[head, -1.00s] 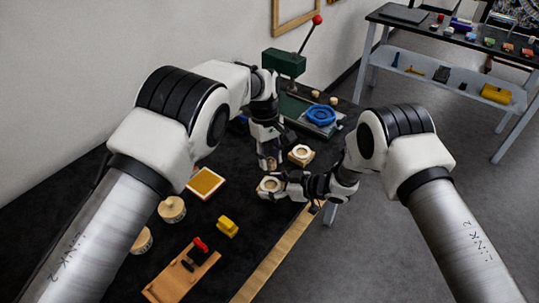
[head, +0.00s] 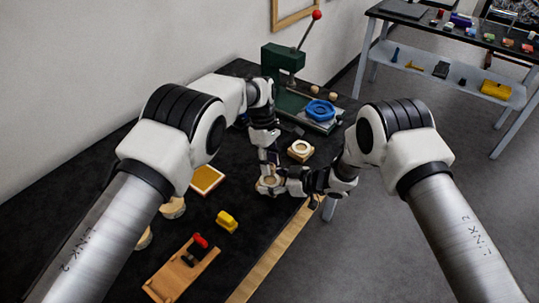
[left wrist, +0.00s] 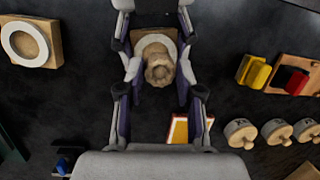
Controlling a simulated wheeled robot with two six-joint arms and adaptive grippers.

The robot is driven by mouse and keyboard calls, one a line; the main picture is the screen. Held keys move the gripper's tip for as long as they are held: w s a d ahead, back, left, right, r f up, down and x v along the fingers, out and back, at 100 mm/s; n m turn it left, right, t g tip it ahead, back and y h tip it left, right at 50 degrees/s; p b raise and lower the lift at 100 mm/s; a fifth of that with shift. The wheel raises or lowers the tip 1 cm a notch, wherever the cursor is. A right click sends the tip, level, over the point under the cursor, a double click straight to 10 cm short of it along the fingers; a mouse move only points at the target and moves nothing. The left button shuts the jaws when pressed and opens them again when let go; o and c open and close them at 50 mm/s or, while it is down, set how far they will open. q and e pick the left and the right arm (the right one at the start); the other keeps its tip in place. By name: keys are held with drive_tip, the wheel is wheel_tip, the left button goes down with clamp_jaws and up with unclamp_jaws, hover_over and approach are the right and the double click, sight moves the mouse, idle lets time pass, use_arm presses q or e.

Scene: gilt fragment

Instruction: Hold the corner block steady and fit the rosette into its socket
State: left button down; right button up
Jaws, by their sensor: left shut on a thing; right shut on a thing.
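The wooden corner block (head: 270,189) with a pale ring on top lies on the black bench. It also shows in the left wrist view (left wrist: 151,36). My right gripper (head: 284,186) is shut on it from the right. My left gripper (head: 268,174) points down just over the block. In the left wrist view it (left wrist: 160,72) is shut on the rosette (left wrist: 160,70), a small tan carved piece. The rosette overlaps the block's near part and hides some of the ring. I cannot tell whether rosette and block touch.
A second wooden block with a pale ring (head: 301,149) stands behind. A green press (head: 283,60) and a blue ring-shaped piece (head: 320,110) are at the back.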

sight(269, 181)
use_arm(q)
drive_tip(key=shift+w+x, duration=0.1)
drive_tip(key=shift+x, duration=0.55)
drive_tip(key=shift+w+x, duration=0.15)
drive_tip(key=shift+x, duration=0.45)
drive_tip(key=shift+a+f, duration=0.15)
drive_tip(key=shift+f, duration=0.95)
idle(0.3)
drive_tip(key=c, duration=0.7)
unclamp_jaws()
drive_tip(key=shift+r, duration=0.1)
drive_tip(key=v, duration=0.8)
use_arm(e)
drive_tip(key=o, duration=1.2)
